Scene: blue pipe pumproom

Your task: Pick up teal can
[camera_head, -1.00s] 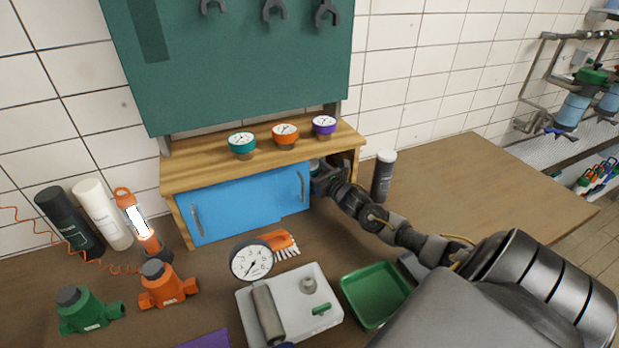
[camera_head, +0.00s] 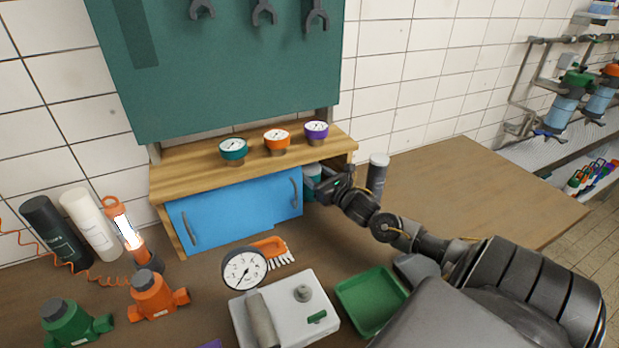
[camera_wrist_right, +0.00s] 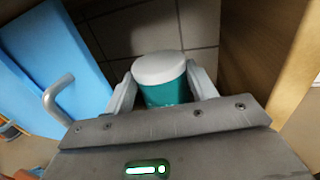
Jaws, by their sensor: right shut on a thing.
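The teal can (camera_wrist_right: 166,92) has a white lid and stands between the two fingers of my right gripper (camera_wrist_right: 163,86) in the right wrist view. The fingers are shut on its sides. In the head view, the can (camera_head: 311,183) shows only partly, at the open right end of the wooden cabinet. My right gripper (camera_head: 325,187) reaches in there from the right, and its fingertips are hard to make out in that view. My left gripper is not in view.
The cabinet's blue door (camera_head: 235,212) is beside the can on the left; its wooden side wall (camera_wrist_right: 282,60) is close on the right. A grey canister (camera_head: 377,176) stands behind my right arm. The right tabletop is clear.

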